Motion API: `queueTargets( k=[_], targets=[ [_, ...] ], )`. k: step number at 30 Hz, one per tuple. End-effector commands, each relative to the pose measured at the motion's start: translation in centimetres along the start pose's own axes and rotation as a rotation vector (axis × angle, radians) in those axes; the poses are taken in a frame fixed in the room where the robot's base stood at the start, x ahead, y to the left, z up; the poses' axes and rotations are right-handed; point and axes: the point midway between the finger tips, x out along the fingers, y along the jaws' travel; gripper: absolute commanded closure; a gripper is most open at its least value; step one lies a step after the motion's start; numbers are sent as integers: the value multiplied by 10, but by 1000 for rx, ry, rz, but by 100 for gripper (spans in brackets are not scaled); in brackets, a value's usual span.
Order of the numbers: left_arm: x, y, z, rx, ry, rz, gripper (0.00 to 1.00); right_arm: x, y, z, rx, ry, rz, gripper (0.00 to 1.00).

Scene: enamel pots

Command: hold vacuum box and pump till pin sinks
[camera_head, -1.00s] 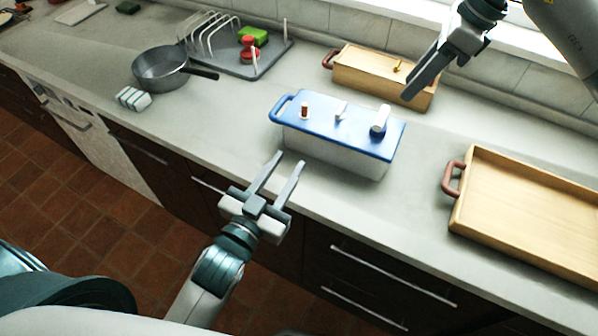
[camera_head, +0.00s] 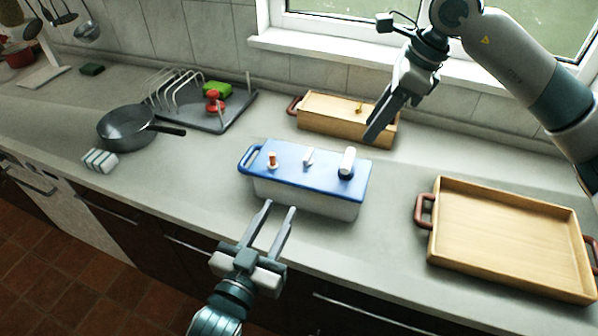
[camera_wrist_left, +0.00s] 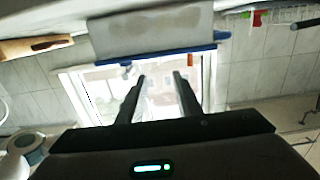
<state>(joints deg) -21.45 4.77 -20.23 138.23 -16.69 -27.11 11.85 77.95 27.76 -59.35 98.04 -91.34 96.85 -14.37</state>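The vacuum box (camera_head: 305,201) stands on the counter, white with a blue lid and a blue loop handle at its left end. On the lid are an orange pin (camera_head: 273,160) at the left, a small white lever (camera_head: 308,157) in the middle and a white pump knob (camera_head: 347,162) at the right. The pin stands up from the lid. My left gripper (camera_head: 279,208) is open and empty in front of the box, apart from it. In the left wrist view the box (camera_wrist_left: 150,36) appears upside down beyond the fingers. My right gripper (camera_head: 372,138) hangs behind the box; its fingers look close together.
A wooden box (camera_head: 340,122) stands behind the vacuum box. A wooden tray (camera_head: 505,240) lies at the right. A pan (camera_head: 125,126), a dish rack (camera_head: 210,122) with red and green items, and a striped block (camera_head: 99,161) are at the left. Counter around the box is clear.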

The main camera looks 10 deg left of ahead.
Motion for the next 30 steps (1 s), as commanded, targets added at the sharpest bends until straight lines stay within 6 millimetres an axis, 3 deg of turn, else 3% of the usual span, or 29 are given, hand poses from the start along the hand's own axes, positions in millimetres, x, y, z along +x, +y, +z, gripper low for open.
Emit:
queueTargets(
  k=[24,30],
  targets=[
    [127,0,-1,1,2,0,68,0,0,0,0,0,0,69],
    [148,0,0,0,1,0,68,0,0,0,0,0,0,69]
  ],
)
